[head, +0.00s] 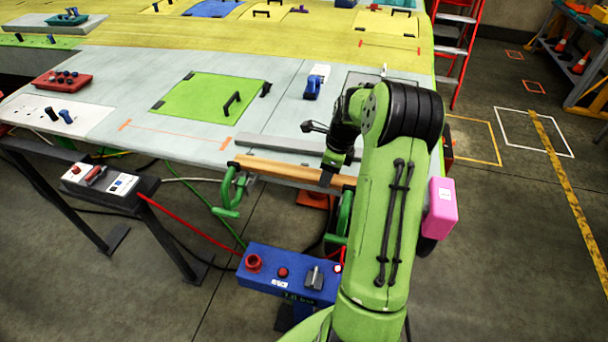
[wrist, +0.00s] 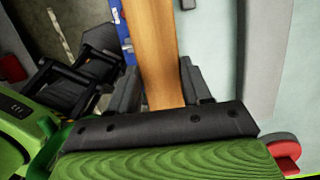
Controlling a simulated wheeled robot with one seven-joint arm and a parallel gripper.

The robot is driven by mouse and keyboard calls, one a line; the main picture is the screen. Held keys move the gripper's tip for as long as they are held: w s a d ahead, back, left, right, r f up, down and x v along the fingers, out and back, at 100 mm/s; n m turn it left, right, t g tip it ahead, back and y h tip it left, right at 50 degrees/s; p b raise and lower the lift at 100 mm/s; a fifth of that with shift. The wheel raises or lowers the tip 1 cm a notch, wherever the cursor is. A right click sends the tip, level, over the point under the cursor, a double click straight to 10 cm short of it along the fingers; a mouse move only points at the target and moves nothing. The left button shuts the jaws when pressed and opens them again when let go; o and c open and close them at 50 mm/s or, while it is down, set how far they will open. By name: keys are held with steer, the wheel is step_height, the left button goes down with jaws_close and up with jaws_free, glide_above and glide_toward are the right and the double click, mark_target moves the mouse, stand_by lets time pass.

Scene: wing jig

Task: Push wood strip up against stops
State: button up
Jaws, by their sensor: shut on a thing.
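The wood strip (head: 268,169) is a long tan bar along the front edge of the wing panel, and it runs up the middle of the wrist view (wrist: 157,45). My gripper (head: 330,176) is shut on it toward its right part. In the wrist view my gripper's dark fingers (wrist: 160,88) stand on both sides of the strip. A grey bar (head: 285,146) lies behind the strip, roughly parallel and apart from it; it also shows at the right of the wrist view (wrist: 262,60). I cannot tell for sure which parts are the stops. My arm hides the strip's right end.
Green clamps (head: 226,192) hang at the panel's front edge. A blue control box (head: 290,272) stands below. A green hatch (head: 210,108) with a handle and a blue tool (head: 312,88) are farther back on the panel. A red ladder (head: 458,45) stands behind right.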

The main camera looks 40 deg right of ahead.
steer(key=shift+w+d+p, duration=0.35)
steer(key=shift+d+p, duration=0.05)
steer(key=shift+d, duration=0.05)
stand_by(0.3)
steer(key=o, duration=0.9)
step_height(320, 180, up, 7)
steer(key=p, duration=0.6)
steer(key=shift+r, duration=0.2)
steer(key=shift+f, duration=0.1)
steer(key=shift+f, duration=0.1)
